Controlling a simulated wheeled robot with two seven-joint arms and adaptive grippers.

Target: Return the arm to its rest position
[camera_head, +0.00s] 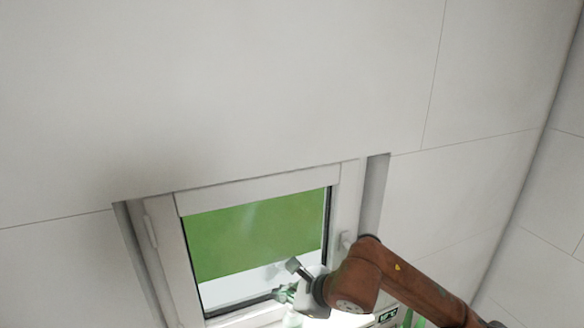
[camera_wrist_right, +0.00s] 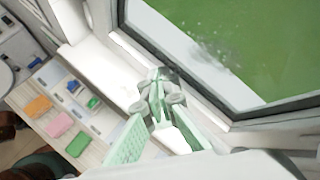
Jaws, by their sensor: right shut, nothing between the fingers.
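My right arm (camera_head: 390,280), reddish brown, comes in from the lower right in the head view and reaches across the window's lower right corner. My right gripper (camera_head: 284,294) is at its end, in front of the lower part of the window, and is partly cut by the picture's lower edge. In the wrist view the right gripper (camera_wrist_right: 160,92) shows pale green and grey fingers brought together, with nothing held between them. It is raised in front of the window frame, above the coloured items. My left arm and gripper are not in view.
A white-framed window (camera_head: 258,245) with a green outside is set in a pale panelled wall (camera_head: 250,90). In the wrist view, orange (camera_wrist_right: 38,106), pink (camera_wrist_right: 60,124) and green (camera_wrist_right: 78,144) items lie on a light surface below. The upper wall area is clear.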

